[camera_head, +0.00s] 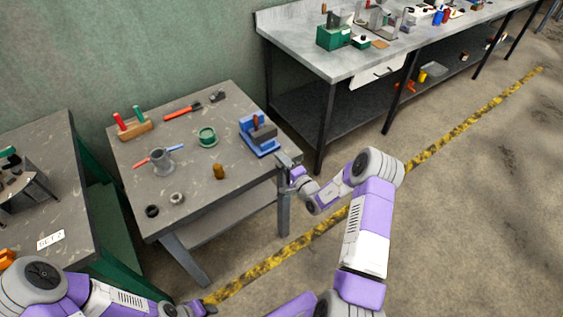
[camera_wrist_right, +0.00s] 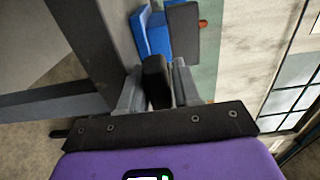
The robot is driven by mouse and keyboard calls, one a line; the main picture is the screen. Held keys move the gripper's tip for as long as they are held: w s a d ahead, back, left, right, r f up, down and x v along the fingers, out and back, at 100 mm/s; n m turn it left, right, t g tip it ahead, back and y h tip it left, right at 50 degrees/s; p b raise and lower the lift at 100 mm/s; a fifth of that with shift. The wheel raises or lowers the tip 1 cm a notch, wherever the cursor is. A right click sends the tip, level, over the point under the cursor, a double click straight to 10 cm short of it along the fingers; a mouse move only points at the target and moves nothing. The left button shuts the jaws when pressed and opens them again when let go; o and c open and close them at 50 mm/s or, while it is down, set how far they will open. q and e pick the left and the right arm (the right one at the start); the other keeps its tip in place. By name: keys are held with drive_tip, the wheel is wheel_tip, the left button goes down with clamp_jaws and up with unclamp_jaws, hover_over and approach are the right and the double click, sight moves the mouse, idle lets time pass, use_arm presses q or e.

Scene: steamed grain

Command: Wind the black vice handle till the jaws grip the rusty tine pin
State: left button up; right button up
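The blue vice (camera_head: 262,146) stands at the right side of the grey worktable, with a dark block on it. The rusty tine pin (camera_head: 256,120) is a small orange-brown upright piece at its top; an orange tip also shows in the right wrist view (camera_wrist_right: 204,23). My right gripper (camera_head: 288,164) is at the table's right edge, beside the vice. In the right wrist view, its grey fingers (camera_wrist_right: 157,88) lie close against both sides of the black vice handle (camera_wrist_right: 156,78). Whether the jaws touch the pin is hidden. My left gripper (camera_head: 200,308) is low at the bottom edge, its fingers unclear.
The worktable (camera_head: 190,185) also holds a wooden block with red and green handles (camera_head: 135,127), a green round tin (camera_head: 207,138), a grey mug (camera_head: 163,160), an amber piece (camera_head: 218,171) and dark rings (camera_head: 152,211). A long bench (camera_head: 350,62) stands behind right.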

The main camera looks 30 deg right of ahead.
drive_tip(key=shift+w, duration=0.35)
clamp_jaws()
drive_tip(key=shift+m, duration=0.3)
